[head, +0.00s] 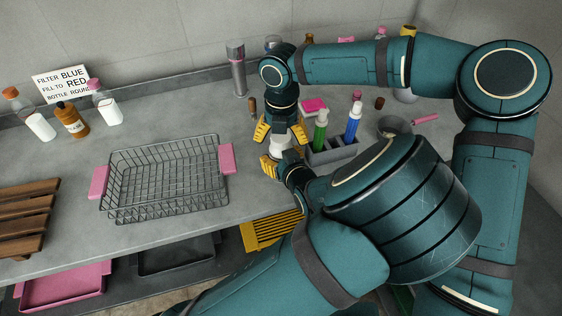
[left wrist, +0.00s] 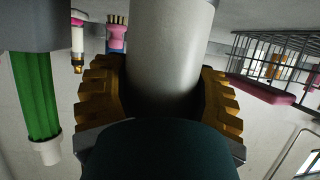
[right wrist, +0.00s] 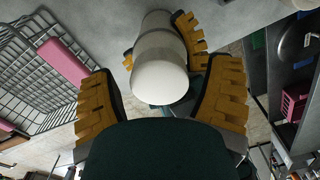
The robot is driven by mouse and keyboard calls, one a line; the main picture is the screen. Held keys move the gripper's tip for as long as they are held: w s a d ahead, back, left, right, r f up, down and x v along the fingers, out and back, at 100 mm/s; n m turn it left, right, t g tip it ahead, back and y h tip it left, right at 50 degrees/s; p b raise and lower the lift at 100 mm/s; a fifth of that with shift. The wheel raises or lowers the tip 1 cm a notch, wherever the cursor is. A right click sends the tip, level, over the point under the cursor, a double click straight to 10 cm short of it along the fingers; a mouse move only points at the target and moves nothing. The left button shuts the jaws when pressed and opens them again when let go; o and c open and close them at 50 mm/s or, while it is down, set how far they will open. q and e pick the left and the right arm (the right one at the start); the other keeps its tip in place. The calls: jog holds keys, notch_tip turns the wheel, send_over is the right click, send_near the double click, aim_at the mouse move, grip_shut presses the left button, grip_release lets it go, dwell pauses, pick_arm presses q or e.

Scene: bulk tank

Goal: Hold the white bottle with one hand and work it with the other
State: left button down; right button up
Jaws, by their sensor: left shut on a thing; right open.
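The white bottle (head: 281,143) stands upright near the counter's front edge, right of the wire basket. My left gripper (head: 272,163) is shut around its lower body. In the left wrist view the pale bottle (left wrist: 170,60) fills the space between the yellow fingers (left wrist: 160,105). My right gripper (head: 280,130) is above the bottle, pointing down, with its fingers open around the top. In the right wrist view the bottle's rounded white top (right wrist: 160,80) lies beyond the spread yellow fingers (right wrist: 165,100), and they do not appear to touch it.
A wire basket (head: 165,180) with pink handles stands left of the bottle. A grey caddy (head: 333,152) holding a green bottle (head: 320,130) and a blue bottle (head: 353,122) is close on the right. Several bottles and a sign (head: 61,84) stand at the back left.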

pick_arm(q)
jog(key=shift+f, duration=0.1)
pick_arm(e)
jog(key=c, duration=1.3)
jog(key=o, duration=1.3)
jog(key=shift+r, duration=2.25)
notch_tip(320, 180, up, 4)
jog(key=shift+f, duration=0.25)
